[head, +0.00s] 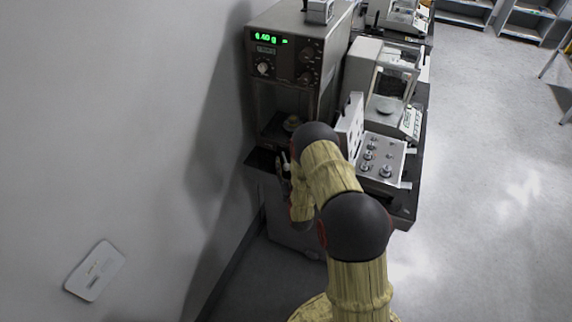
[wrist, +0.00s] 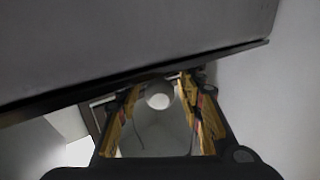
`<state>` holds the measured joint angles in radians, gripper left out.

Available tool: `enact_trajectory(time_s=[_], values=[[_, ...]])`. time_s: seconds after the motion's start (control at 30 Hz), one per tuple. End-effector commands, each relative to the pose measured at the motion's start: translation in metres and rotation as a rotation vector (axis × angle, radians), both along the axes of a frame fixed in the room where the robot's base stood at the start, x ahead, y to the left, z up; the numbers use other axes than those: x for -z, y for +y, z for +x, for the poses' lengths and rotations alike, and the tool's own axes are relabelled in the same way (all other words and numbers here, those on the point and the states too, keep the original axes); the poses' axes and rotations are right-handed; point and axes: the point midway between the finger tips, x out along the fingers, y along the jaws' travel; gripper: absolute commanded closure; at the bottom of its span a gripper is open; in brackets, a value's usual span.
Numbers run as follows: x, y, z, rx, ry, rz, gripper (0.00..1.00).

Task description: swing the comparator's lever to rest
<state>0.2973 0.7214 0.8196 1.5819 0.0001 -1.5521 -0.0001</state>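I cannot make out the lever in the head view.
A balance with a glass case (head: 390,85) and a tray of weights (head: 395,178) stand on the bench to the right. The wall (head: 120,130) is close on the left. The floor (head: 490,190) on the right is clear.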

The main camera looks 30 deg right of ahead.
Motion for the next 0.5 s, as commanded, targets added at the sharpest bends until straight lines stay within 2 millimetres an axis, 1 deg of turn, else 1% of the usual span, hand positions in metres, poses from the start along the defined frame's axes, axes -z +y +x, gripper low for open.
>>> enact_trajectory(time_s=[0.07,0.5], values=[[0.0,0.0,-0.0001,0.0,0.0,0.0,0.7],[0.0,0.0001,-0.0002,0.0,0.0,0.0,0.95]])
